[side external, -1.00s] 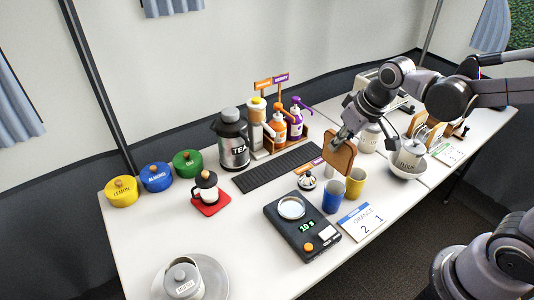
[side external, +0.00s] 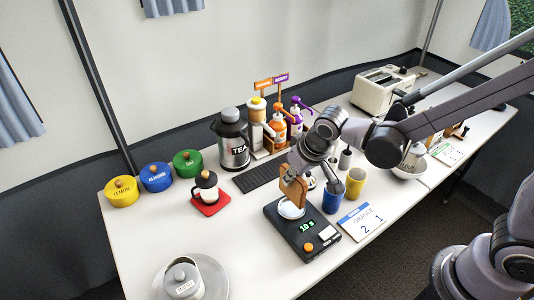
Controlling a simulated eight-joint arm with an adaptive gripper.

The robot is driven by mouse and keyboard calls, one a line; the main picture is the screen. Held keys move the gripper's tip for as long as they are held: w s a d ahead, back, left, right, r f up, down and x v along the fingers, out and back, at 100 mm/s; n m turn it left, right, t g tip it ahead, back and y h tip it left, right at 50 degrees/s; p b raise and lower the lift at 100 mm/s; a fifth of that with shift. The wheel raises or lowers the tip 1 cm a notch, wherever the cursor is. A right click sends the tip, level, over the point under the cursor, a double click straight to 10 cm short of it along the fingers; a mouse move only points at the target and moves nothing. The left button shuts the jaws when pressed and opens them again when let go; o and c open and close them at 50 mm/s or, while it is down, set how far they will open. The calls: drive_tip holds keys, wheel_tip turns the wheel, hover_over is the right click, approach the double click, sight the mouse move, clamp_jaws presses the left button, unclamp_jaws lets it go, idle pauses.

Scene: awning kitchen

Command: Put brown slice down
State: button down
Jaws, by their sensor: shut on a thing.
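The brown slice (side external: 293,187) is bread-shaped with a darker brown edge. My gripper (side external: 298,168) is shut on its upper part and holds it roughly upright, seen nearly edge-on. The slice's lower end overlaps the round white dish (side external: 290,209) on the black scale (side external: 300,236). I cannot tell whether the slice touches the dish. The scale has a green lit readout and an orange knob.
A blue cup (side external: 332,201) and a yellow cup (side external: 355,183) stand right of the scale. A black ribbed mat (side external: 256,179), tea pot (side external: 232,142) and pump bottles (side external: 279,130) are behind.

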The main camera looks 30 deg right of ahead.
sight(292, 188)
drive_tip(key=shift+f, duration=1.95)
drive_tip(key=shift+f, duration=0.15)
drive_tip(key=c, duration=1.3)
unclamp_jaws()
drive_tip(key=shift+c, duration=0.2)
drive_tip(key=v, duration=1.2)
drive_tip(key=s+d+r+t, duration=0.2)
drive_tip(key=s+d, duration=0.4)
drive_tip(key=d, duration=0.6)
drive_tip(key=shift+s+r+t, duration=0.35)
drive_tip(key=shift+r+t, duration=0.05)
drive_tip(key=shift+r, duration=0.05)
